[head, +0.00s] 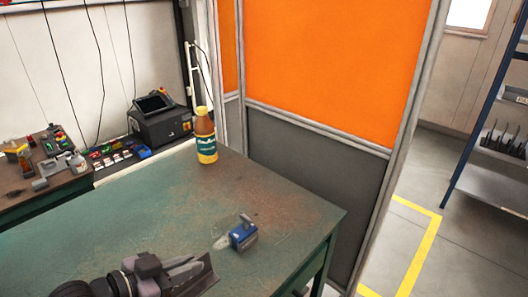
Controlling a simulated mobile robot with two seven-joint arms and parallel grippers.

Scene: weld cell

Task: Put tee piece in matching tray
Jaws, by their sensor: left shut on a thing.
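My left gripper (196,269) is low in the head view, over the near part of the green table. It is shut on a dark grey metal piece (208,284), which fits the tee piece. Its plate-like edge shows beyond the fingers; the rest is hidden by the gripper and the bottom edge of the picture. I cannot tell whether the piece touches the table. My right gripper is not in view. No matching tray shows clearly in this view.
On the green table (140,210) stand a yellow-brown bottle (206,138) at the back edge and a small blue-and-grey object (243,236) near the right edge. A cluttered bench (50,190) is at left. An orange-and-grey partition (330,60) rises behind. A shelf rack (490,150) stands at right.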

